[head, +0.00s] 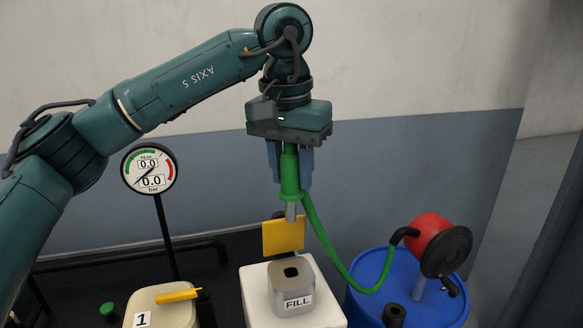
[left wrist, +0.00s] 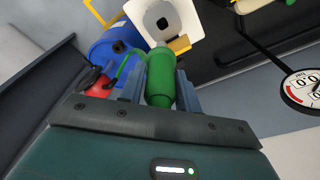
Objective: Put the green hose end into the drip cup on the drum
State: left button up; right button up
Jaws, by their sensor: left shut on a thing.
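My left gripper (head: 290,180) points down and is shut on the green hose end (head: 289,168), a green grip with a metal nozzle at its lower tip. The nozzle hangs upright above the grey FILL neck (head: 293,290), apart from it. The same green grip shows between the fingers in the left wrist view (left wrist: 161,75). The drip cup (head: 394,315) is a small dark cup on the blue drum (head: 362,304), lower right of the gripper. It also shows in the left wrist view (left wrist: 118,46). My right gripper is not in view.
A green hose (head: 328,243) runs to a red reel (head: 428,238) on the drum. The FILL neck stands on a white tank (head: 254,289) with a raised yellow flap (head: 284,237). A gauge (head: 149,169) stands left, above a cream container (head: 160,308).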

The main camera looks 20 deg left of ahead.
aim_at(292, 148)
pick_arm(q)
jog(key=shift+r, duration=0.1)
jog(key=shift+r, duration=0.1)
notch_tip(292, 148, up, 3)
jog(key=p, duration=0.3)
jog(key=shift+r, duration=0.1)
notch_tip(292, 148, up, 2)
jog(key=shift+r+p, duration=0.15)
jog(key=shift+p, duration=0.6)
jog(key=shift+r, duration=1.15)
